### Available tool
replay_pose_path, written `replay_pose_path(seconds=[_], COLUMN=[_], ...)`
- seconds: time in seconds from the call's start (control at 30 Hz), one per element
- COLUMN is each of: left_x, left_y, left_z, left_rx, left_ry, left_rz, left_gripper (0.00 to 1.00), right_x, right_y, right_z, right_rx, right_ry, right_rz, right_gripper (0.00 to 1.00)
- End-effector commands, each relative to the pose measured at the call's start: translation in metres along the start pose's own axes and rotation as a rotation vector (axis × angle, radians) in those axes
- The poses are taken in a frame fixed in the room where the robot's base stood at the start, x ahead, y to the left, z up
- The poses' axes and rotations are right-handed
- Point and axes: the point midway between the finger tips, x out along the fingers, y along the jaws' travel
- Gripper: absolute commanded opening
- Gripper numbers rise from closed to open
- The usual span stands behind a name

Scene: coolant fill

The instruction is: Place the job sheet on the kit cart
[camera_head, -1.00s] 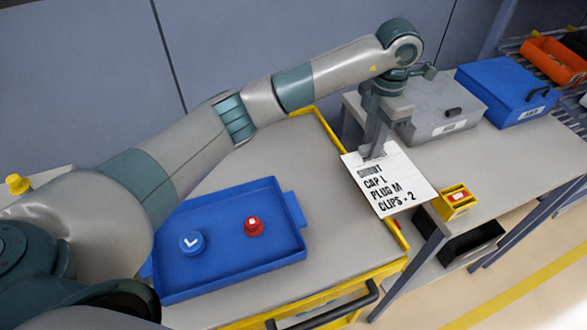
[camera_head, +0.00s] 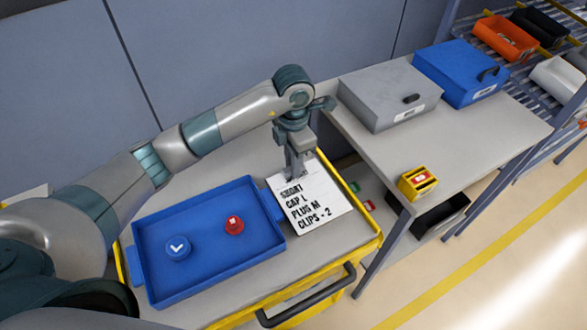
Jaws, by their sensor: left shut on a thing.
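The job sheet (camera_head: 312,208) is a white card with black text reading SHORT, CAP L, PLUG M, CLIPS - 2. My left gripper (camera_head: 294,175) is shut on its far edge. The sheet is over the right part of the kit cart (camera_head: 240,280), a grey top with a yellow rim, just right of the blue tray. I cannot tell whether it touches the cart top. My right gripper is not in view.
The blue tray (camera_head: 212,268) on the cart holds a blue cap (camera_head: 178,247) and a red plug (camera_head: 234,225). A bench (camera_head: 460,140) to the right carries a grey case (camera_head: 385,95), a blue case (camera_head: 458,70) and a small yellow box (camera_head: 418,182).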

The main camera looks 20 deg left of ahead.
Motion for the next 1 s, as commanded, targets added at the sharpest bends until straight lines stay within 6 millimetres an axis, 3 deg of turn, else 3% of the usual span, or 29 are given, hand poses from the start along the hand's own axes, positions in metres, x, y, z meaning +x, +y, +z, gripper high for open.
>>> replay_pose_path(seconds=[0.3, 0.67, 1.0], left_x=[0.003, 0.039, 0.042], left_y=[0.0, 0.0, 0.0], left_z=[0.0, 0.0, 0.001], left_rx=[-0.001, -0.001, 0.0], left_ry=[0.001, 0.002, 0.0], left_rz=[-0.001, -0.001, 0.0], left_gripper=[0.0, 0.0, 0.0], right_x=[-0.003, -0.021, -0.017], right_y=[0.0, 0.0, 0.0], right_z=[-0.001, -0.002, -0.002], right_rx=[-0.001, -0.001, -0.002], right_ry=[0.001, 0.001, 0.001], right_rz=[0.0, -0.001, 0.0], right_gripper=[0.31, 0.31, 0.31])
